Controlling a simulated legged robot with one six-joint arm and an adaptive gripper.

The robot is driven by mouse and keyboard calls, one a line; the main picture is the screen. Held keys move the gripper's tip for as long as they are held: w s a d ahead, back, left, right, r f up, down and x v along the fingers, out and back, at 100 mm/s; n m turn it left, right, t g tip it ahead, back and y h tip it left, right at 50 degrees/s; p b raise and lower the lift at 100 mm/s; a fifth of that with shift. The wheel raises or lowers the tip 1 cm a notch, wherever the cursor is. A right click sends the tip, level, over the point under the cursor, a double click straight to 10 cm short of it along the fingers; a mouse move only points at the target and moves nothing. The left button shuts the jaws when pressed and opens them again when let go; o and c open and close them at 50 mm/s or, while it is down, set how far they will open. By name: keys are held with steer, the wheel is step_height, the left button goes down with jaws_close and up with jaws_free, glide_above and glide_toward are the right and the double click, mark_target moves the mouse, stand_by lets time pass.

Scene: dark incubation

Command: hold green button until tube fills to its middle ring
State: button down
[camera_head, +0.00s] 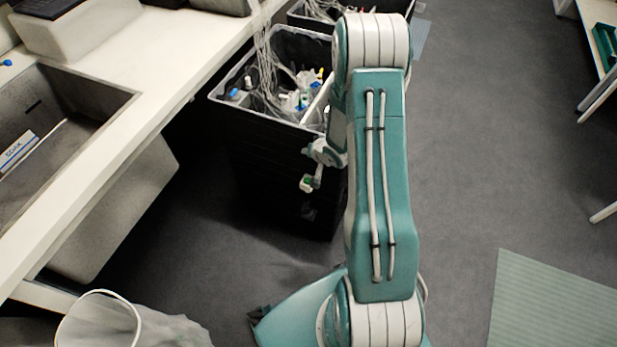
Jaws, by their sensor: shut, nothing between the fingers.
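My arm stands in the middle of the view and folds down behind its own upper link. My gripper (309,211) shows small and dark in front of a black bin, left of the arm. It is shut, with nothing seen in it. Its fingers are hard to make out against the bin. I cannot make out the green button, or the tube with its middle ring, anywhere in this view.
The black bin (270,165) holds cables and small coloured-capped items; another stands behind it. A pale bench (95,185) with a basin (60,95) labelled SOAK runs along the left. A lined waste bin (98,296) is lower left. Open floor (470,150) lies right, with a green mat (555,305).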

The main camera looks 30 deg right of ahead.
steer(key=f, duration=0.3)
steer(key=shift+s+a+f+y, duration=0.1)
steer(key=shift+s+a+y, duration=0.05)
steer(key=shift+s+y, duration=0.2)
glide_toward(304, 178)
steer(key=shift+w+a+f, duration=0.25)
steer(key=shift+w+f, duration=0.25)
steer(key=shift+w, duration=0.25)
steer(key=shift+w+a+f, duration=0.25)
steer(key=shift+w+f, duration=0.2)
steer(key=shift+w, duration=0.3)
steer(key=shift+w+a+f, duration=0.25)
steer(key=shift+w+f, duration=0.25)
steer(key=shift+w, duration=0.25)
steer(key=shift+f, duration=0.35)
steer(key=shift+f, duration=0.45)
stand_by(3.9)
